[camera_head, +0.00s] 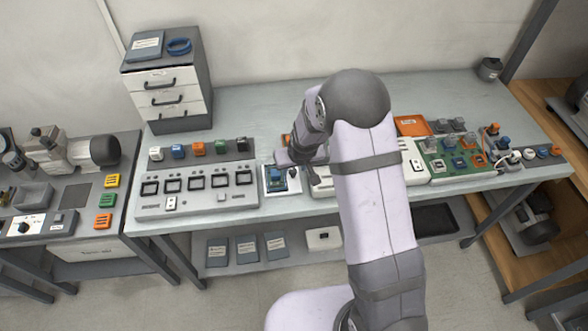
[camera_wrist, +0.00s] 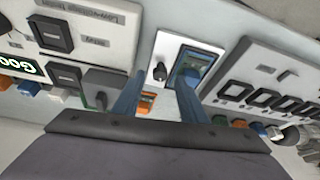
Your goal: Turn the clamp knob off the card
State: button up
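A white plate (camera_head: 270,189) lies on the bench with a blue card (camera_head: 279,181) on it; the wrist view also shows the plate (camera_wrist: 166,46) and card (camera_wrist: 193,64). A small black clamp knob (camera_wrist: 160,72) sits on the plate beside the card; it also shows in the head view (camera_head: 293,173). My gripper (camera_wrist: 158,84) is open, its two blue-grey fingers apart. The knob appears between and beyond the fingertips in the wrist view, with no finger seen touching it. In the head view my gripper (camera_head: 298,164) is over the plate, partly hidden by my arm.
A grey panel with a row of black-framed slots (camera_head: 197,184) stands left of the plate. Behind it is a strip of coloured blocks (camera_head: 199,149). A drawer cabinet (camera_head: 168,88) stands at the back left. A green board with parts (camera_head: 455,160) lies right of my arm.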

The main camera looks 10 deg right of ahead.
aim_at(293, 170)
jog(key=shift+b+v, duration=0.85)
jog(key=shift+v, duration=1.95)
jog(key=shift+w+a+f+g+b, duration=0.1)
jog(key=shift+w+f+g+b, duration=0.15)
jog(key=shift+w+g+b, duration=0.45)
jog(key=shift+w+a+f+g+b, duration=0.15)
jog(key=shift+w+f+g+b, duration=0.25)
jog(key=shift+w, duration=0.5)
jog(key=shift+w+r+b, duration=0.15)
jog(key=shift+w+b, duration=0.2)
jog(key=shift+b, duration=0.05)
jog(key=shift+w+r+g+b, duration=0.25)
jog(key=shift+g+b, duration=0.2)
jog(key=shift+g, duration=0.35)
jog(key=shift+r+g+h, duration=0.3)
jog(key=shift+r+g, duration=0.1)
jog(key=shift+r, duration=0.05)
jog(key=shift+f+p, duration=1.1)
jog(key=shift+f, duration=2.55)
